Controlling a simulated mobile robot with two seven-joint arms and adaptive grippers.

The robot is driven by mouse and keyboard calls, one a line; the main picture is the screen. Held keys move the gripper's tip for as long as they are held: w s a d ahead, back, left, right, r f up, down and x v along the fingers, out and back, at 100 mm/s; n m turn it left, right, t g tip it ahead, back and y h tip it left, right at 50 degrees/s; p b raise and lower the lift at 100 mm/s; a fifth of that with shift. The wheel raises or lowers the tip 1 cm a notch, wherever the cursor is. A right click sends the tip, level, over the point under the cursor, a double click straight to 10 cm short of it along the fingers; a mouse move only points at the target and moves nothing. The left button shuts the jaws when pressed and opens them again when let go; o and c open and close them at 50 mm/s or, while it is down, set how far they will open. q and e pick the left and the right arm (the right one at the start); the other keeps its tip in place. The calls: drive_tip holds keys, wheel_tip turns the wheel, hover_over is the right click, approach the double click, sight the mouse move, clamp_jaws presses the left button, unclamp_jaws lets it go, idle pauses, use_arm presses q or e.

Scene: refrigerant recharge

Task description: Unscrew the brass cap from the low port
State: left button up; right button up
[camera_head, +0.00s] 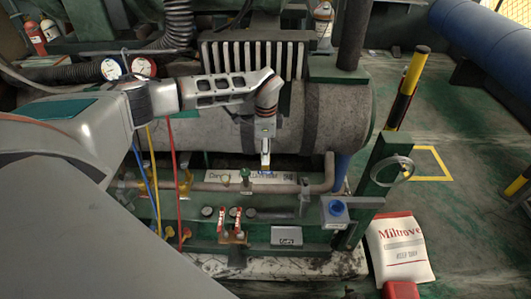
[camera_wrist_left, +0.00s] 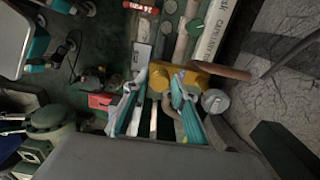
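My left gripper (camera_head: 265,166) points down in front of the grey tank, just above the horizontal pipe. In the left wrist view its two teal-padded fingers (camera_wrist_left: 158,112) are apart, with nothing clearly held between them. A yellow brass-coloured fitting (camera_wrist_left: 185,78) lies beyond the fingertips there. I cannot tell which piece is the low port's cap. My right gripper is not in view.
A white label plate (camera_head: 222,177) lies behind the pipe. Blue, yellow and red hoses hang at the left. Green floor beyond is open.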

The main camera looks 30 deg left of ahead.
use_arm(q)
clamp_jaws()
drive_tip(key=shift+r+n+p, duration=0.1)
drive_tip(key=shift+n+p, duration=0.4)
drive_tip(key=shift+n, duration=1.4)
